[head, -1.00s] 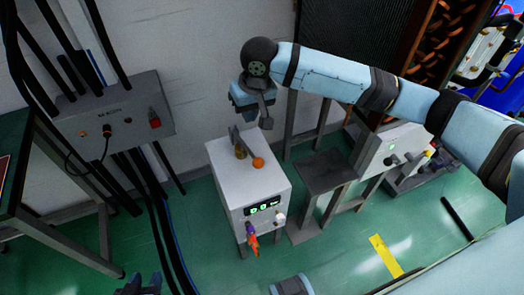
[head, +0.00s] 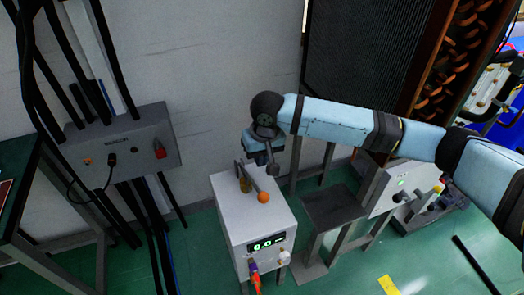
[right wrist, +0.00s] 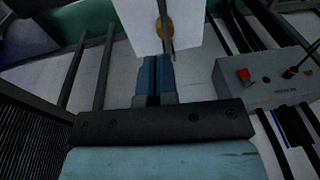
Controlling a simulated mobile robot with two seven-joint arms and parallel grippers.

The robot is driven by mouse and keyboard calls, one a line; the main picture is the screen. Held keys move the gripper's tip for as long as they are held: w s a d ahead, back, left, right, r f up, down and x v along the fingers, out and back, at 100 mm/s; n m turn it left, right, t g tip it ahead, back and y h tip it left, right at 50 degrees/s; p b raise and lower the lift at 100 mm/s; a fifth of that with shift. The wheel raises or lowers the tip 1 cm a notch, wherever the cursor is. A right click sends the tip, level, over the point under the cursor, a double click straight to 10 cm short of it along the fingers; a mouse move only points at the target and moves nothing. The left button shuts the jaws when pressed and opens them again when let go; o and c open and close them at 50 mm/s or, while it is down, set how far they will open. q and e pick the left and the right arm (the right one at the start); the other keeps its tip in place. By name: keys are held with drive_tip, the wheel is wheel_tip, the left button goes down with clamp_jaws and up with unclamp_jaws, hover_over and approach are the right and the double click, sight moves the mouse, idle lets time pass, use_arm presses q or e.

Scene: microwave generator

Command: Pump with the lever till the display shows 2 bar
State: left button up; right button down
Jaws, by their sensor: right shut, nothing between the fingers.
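The white pump box (head: 234,222) stands on the floor at the centre of the head view. Its display (head: 266,243) has green digits that look like 0.0. The lever (head: 246,178) is a grey bar on top, ending in an orange ball (head: 263,197), with a brass part beside it. My right gripper (head: 272,170) is shut and empty, close behind the ball end of the lever; I cannot tell whether it touches. In the right wrist view its closed blue fingers (right wrist: 155,72) point at the box top and lever (right wrist: 165,24). My left gripper is out of view.
A grey control box (head: 125,150) with cables is on the wall at left. A grey stand (head: 330,212) and another white unit (head: 398,185) stand to the right. An orange plug and cable (head: 255,277) hang at the box front.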

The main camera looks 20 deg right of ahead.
drive_tip(key=f, duration=0.2)
drive_tip(key=f+b, duration=0.1)
drive_tip(key=f, duration=0.2)
drive_tip(key=s+a+f, duration=0.1)
drive_tip(key=f, duration=0.1)
drive_tip(key=shift+s+f, duration=0.1)
drive_tip(key=shift+f, duration=0.05)
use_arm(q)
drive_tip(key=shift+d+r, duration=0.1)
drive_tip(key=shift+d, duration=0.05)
